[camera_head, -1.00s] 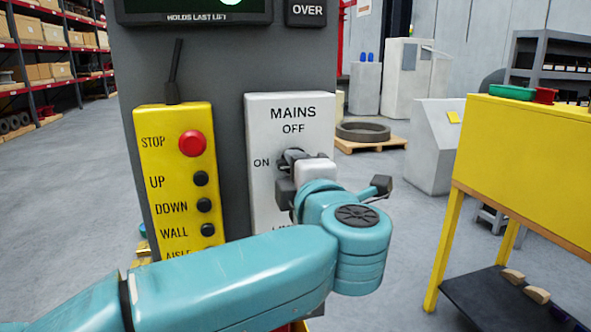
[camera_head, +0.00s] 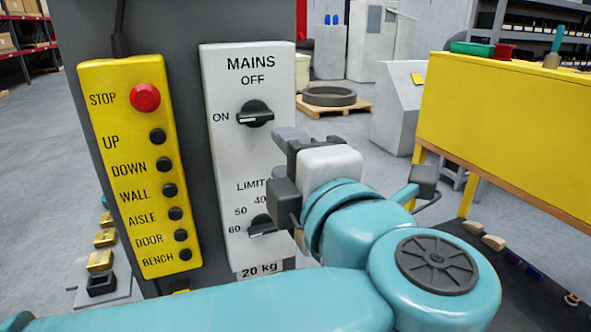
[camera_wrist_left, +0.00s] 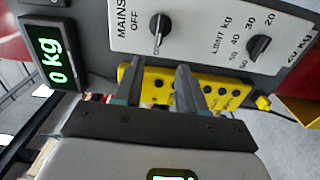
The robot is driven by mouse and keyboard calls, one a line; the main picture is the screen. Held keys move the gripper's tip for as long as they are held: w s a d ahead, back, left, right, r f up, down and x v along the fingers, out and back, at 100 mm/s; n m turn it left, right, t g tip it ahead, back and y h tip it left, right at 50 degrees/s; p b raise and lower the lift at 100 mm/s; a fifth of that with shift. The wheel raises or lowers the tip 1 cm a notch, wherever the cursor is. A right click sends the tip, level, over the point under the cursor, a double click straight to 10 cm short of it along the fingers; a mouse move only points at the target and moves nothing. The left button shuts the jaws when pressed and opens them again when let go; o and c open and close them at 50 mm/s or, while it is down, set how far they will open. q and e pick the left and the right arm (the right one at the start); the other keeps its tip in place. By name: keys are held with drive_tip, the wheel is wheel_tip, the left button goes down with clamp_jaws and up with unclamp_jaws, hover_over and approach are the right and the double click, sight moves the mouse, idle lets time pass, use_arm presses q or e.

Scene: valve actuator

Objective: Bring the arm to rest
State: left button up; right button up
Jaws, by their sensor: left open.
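My left gripper (camera_head: 281,166) is open and empty in front of the right side of the white mains panel (camera_head: 222,150). It stands right of and below the mains knob (camera_head: 255,114), apart from it. The knob's white mark points left, toward ON. The lower limit knob (camera_head: 262,227) has its mark toward 60 and is partly hidden by my gripper. In the left wrist view the two fingers (camera_wrist_left: 158,75) are spread with nothing between them, and the mains knob (camera_wrist_left: 159,28) shows beyond them. My right gripper is not in view.
A yellow button box (camera_head: 140,170) with a red stop button hangs left of the panel. A display (camera_wrist_left: 52,62) reads 0 kg in the left wrist view. A yellow bench (camera_head: 500,130) stands at right.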

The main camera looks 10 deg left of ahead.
use_arm(q)
drive_tip(key=shift+v, duration=1)
